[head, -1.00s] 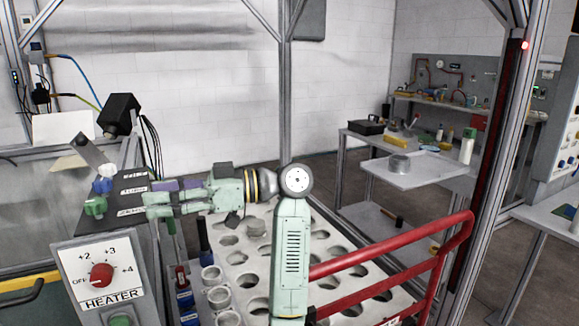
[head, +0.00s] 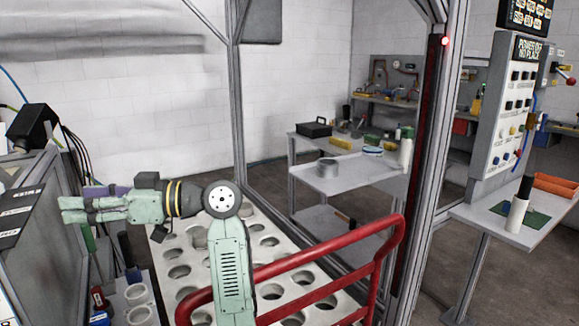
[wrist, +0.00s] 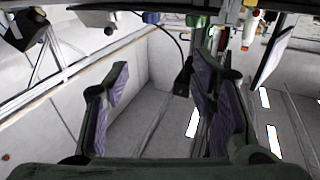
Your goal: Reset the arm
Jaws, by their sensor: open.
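My gripper (head: 75,203) is at the left in the head view, pointing left beside the grey panel cabinet (head: 45,225). My pale green arm reaches up from the bottom middle to it, above the perforated tray. In the wrist view my gripper (wrist: 155,105) has its two purple-padded fingers apart, with nothing between them.
A perforated white tray (head: 221,277) lies below my arm. A red rail (head: 330,252) runs to its right. A metal frame post (head: 425,150) stands beyond the rail. A side table (head: 515,222) with a white cylinder (head: 516,215) is at the right.

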